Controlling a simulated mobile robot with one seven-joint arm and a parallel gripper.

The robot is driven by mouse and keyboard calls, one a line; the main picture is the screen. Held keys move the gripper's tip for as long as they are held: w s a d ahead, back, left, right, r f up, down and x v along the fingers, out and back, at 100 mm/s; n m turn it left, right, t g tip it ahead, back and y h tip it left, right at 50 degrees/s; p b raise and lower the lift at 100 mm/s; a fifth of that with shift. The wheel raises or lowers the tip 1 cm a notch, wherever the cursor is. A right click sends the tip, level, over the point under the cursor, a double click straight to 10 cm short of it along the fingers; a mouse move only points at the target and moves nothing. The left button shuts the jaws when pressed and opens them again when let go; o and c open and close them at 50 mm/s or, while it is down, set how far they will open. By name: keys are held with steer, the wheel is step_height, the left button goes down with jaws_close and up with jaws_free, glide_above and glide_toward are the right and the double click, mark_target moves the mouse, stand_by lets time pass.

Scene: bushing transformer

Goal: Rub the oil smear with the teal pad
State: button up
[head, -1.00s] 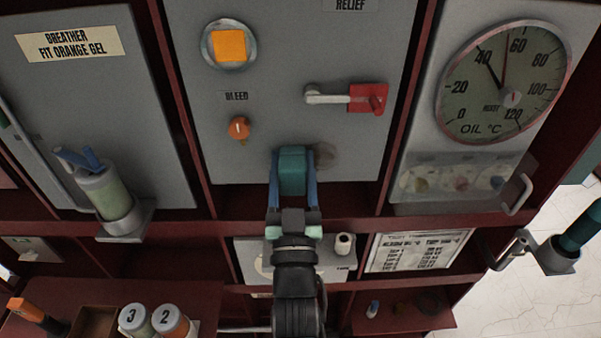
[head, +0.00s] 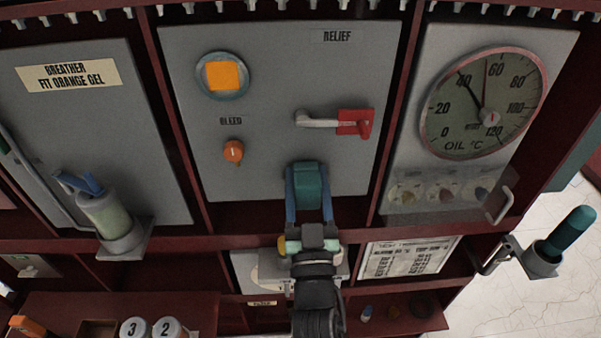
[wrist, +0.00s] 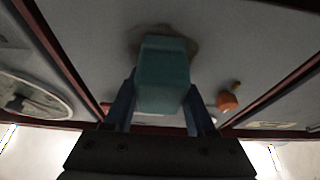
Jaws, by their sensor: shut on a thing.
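The teal pad (head: 308,187) is held upright between the blue fingers of my gripper (head: 309,196), at the lower part of the grey middle panel. In the wrist view the teal pad (wrist: 163,75) stands between the fingers of my gripper (wrist: 161,100). The oil smear (wrist: 193,46) is a dull brown patch on the panel, showing around the pad's far end. In the head view the pad hides the smear. I cannot tell whether the pad touches the panel.
A red relief handle (head: 354,122) and an orange bleed knob (head: 233,151) stick out from the same panel, above the pad. A round oil gauge (head: 484,103) is on the right panel. A breather cylinder (head: 108,215) stands in a bracket at left.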

mark_target(348, 160)
steer(key=shift+w+d+r+p, duration=0.1)
steer(key=shift+d+r+p, duration=0.1)
steer(key=shift+d+p, duration=0.75)
steer(key=shift+d+f+p, duration=0.1)
steer(key=shift+d+p, duration=0.55)
steer(key=shift+d, duration=0.35)
steer(key=shift+d+p, duration=0.5)
steer(key=shift+d, duration=0.25)
steer(key=shift+d+p, duration=0.4)
steer(key=shift+d, duration=0.65)
steer(key=shift+d+f, duration=0.1)
